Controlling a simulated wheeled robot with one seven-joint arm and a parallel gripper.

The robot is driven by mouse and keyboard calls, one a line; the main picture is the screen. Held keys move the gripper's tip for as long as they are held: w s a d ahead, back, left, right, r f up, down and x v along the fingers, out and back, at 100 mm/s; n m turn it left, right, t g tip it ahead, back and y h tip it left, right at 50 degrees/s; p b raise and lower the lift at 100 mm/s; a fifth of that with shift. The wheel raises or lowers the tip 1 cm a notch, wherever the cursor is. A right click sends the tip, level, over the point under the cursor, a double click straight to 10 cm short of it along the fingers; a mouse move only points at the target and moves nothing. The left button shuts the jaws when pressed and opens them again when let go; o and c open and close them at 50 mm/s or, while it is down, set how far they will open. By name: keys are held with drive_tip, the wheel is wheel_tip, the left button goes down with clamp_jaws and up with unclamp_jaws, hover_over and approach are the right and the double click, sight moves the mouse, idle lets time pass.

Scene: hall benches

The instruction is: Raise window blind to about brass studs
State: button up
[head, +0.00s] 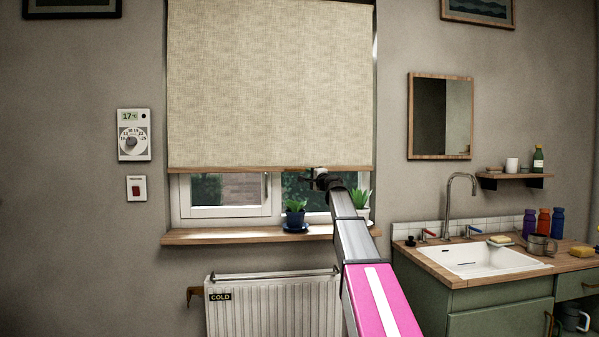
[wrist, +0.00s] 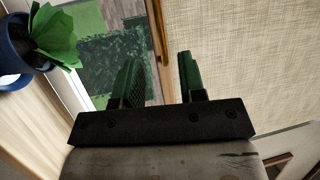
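The beige woven blind (head: 270,85) hangs over the upper part of the window, with a thin wooden bottom bar (head: 225,169). The bar sits a little above the sill, and glass shows below it. My gripper (head: 318,176) is at the bar, right of its middle. In the wrist view my gripper (wrist: 158,60) is open, its two green fingers apart. The bar (wrist: 159,40) runs between the fingers with gaps at both sides. The blind cloth (wrist: 245,55) lies on the right there. I cannot make out any brass studs.
A potted plant (head: 295,213) in a blue pot stands on the wooden sill (head: 225,236), close under my gripper. Another plant (head: 361,201) stands right of my arm. A radiator (head: 265,305) is below. A sink counter (head: 450,278) and tap are at the right.

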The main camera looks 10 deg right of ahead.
sight(299, 170)
drive_tip(key=x, duration=1)
drive_tip(key=shift+w+a, duration=0.2)
drive_tip(key=shift+w, duration=0.1)
clamp_jaws()
